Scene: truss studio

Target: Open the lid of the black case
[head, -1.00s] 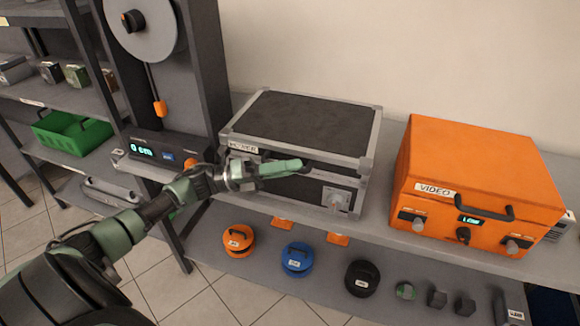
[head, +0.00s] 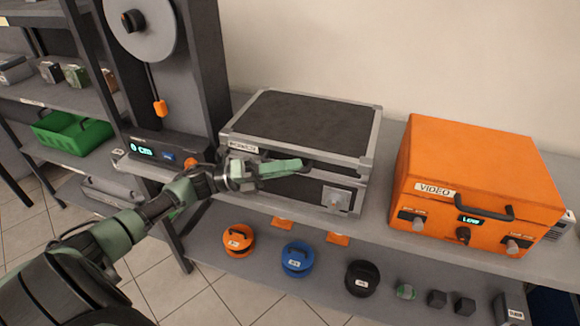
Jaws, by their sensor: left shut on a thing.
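The black case (head: 312,122) with silver metal edges stands on the grey shelf, its lid down. A label is at its front left and a silver latch plate with a knob (head: 336,199) is on its front right. My left gripper (head: 300,165) reaches in from the left to the front of the case. Its green fingers are shut at the dark handle on the lid's front edge, hiding part of the handle and the front face. My right gripper is out of view.
An orange video box (head: 475,185) stands to the right on the same shelf (head: 385,232), with a gap between. A dark column with a reel (head: 142,28) stands at left. Orange, blue and black round weights (head: 297,260) lie on the lower shelf. Wall behind the case.

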